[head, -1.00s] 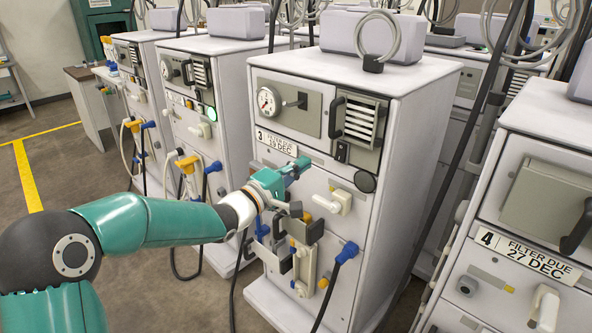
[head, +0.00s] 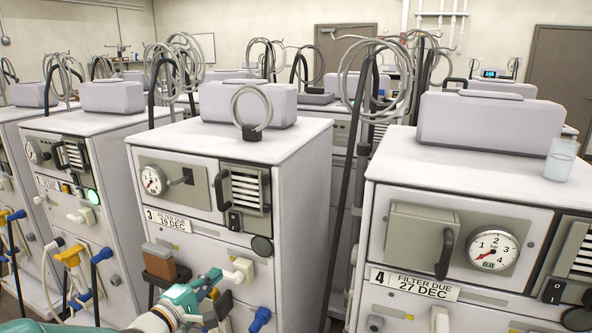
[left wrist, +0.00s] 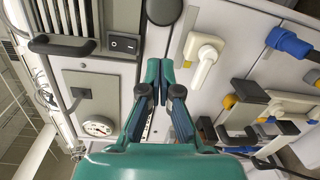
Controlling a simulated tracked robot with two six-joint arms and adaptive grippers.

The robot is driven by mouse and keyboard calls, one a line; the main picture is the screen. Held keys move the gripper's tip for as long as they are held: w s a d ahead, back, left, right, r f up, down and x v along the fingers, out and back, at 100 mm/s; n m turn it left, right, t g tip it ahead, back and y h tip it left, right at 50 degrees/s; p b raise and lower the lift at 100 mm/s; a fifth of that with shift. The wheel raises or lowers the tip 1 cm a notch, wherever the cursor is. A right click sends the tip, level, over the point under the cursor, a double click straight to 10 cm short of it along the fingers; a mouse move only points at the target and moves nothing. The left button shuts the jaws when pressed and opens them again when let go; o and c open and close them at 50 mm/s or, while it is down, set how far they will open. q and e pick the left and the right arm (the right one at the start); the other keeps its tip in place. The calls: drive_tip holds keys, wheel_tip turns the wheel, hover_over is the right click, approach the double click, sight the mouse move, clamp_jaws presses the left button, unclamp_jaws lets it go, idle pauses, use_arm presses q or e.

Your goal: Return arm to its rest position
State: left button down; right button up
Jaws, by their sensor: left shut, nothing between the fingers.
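My left arm comes in at the bottom of the head view. Its teal gripper (head: 210,281) is in front of the lower front of machine 3 (head: 300,150), below the "FILTER DUE 19 DEC" label (head: 167,219). In the left wrist view the left gripper (left wrist: 160,72) points at the machine's front panel, its fingers shut with nothing between them. A black rocker switch (left wrist: 124,43), a gauge (left wrist: 98,126) and a white handle (left wrist: 205,56) show around it. Whether the fingers touch the panel cannot be told. My right gripper is not in view.
Machine 4 (head: 368,230) stands close on the right. Blue connectors (left wrist: 288,42) and grey brackets (left wrist: 240,112) stick out near the gripper. Hoses coil above the machines.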

use_arm(q)
drive_tip(key=s+d+f+g+y+p, duration=0.1)
drive_tip(key=s+d+f+g, duration=0.1)
drive_tip(key=s+f, duration=0.35)
drive_tip(key=s+d+f+m+g+p, duration=0.1)
drive_tip(key=s+d+f+g, duration=0.15)
drive_tip(key=f, duration=0.65)
drive_tip(key=s+d+f+g+y+p, duration=0.1)
drive_tip(key=s+d+f+g+p, duration=0.15)
drive_tip(key=s+f, duration=0.35)
drive_tip(key=s+f+m+g, duration=0.4)
drive_tip(key=s+f+m, duration=0.1)
drive_tip(key=s, duration=0.5)
drive_tip(key=s+d+f+m+g, duration=0.1)
drive_tip(key=s+f+m+g, duration=0.3)
drive_tip(key=s+m, duration=0.3)
drive_tip(key=s+f, duration=0.1)
drive_tip(key=s, duration=0.2)
drive_tip(key=shift+s+d+f+y, duration=0.25)
drive_tip(key=shift+s+f+y, duration=0.15)
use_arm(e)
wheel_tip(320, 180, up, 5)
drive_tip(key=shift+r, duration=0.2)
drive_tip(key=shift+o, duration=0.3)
